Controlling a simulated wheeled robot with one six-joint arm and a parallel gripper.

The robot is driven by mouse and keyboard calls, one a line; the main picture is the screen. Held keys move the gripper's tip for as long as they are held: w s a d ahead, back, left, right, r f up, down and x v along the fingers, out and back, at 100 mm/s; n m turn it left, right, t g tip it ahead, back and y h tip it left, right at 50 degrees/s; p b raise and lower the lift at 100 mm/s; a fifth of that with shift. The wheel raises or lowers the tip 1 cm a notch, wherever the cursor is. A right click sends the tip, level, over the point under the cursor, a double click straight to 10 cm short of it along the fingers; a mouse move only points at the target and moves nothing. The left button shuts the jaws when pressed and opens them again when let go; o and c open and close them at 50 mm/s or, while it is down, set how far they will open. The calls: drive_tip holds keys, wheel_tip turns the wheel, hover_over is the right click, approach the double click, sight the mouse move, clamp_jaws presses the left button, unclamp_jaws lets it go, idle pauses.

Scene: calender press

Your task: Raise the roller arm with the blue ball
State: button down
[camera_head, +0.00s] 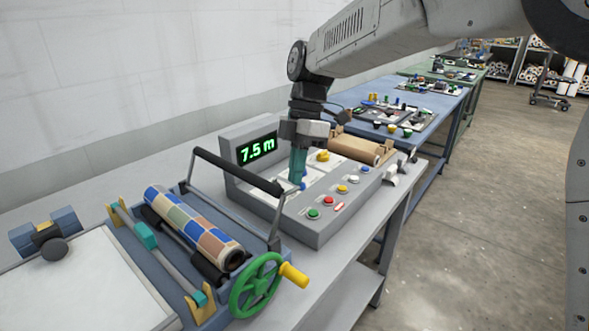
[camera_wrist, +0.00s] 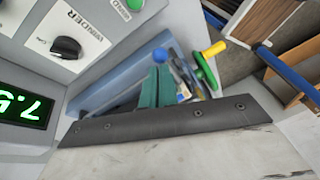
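A small blue ball (camera_wrist: 160,54) shows just beyond my fingertips in the wrist view. In the head view a bit of blue (camera_head: 303,186) shows beside the fingertips, mostly hidden by them. My gripper (camera_head: 297,183) points down over the grey console, with its teal fingers side by side. In the wrist view the gripper (camera_wrist: 157,68) shows no clear gap between the fingers and nothing is seen held. I cannot tell whether they touch the ball. The roller arm is not clearly made out.
The grey console (camera_head: 325,232) carries a green display (camera_head: 257,149) reading 7.5 m and several coloured buttons. To its left stand a patterned roller (camera_head: 195,227), a black bar (camera_head: 238,171) and a green handwheel (camera_head: 256,285) with a yellow handle. A brown roll (camera_head: 355,149) lies behind.

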drive_tip(key=shift+w+d+f, duration=0.1)
drive_tip(key=shift+d+f, duration=0.1)
wheel_tip(320, 180, up, 12)
drive_tip(key=w+a, duration=0.1)
drive_tip(key=w, duration=0.1)
drive_tip(key=shift+a+f, duration=0.15)
drive_tip(key=shift+a, duration=0.15)
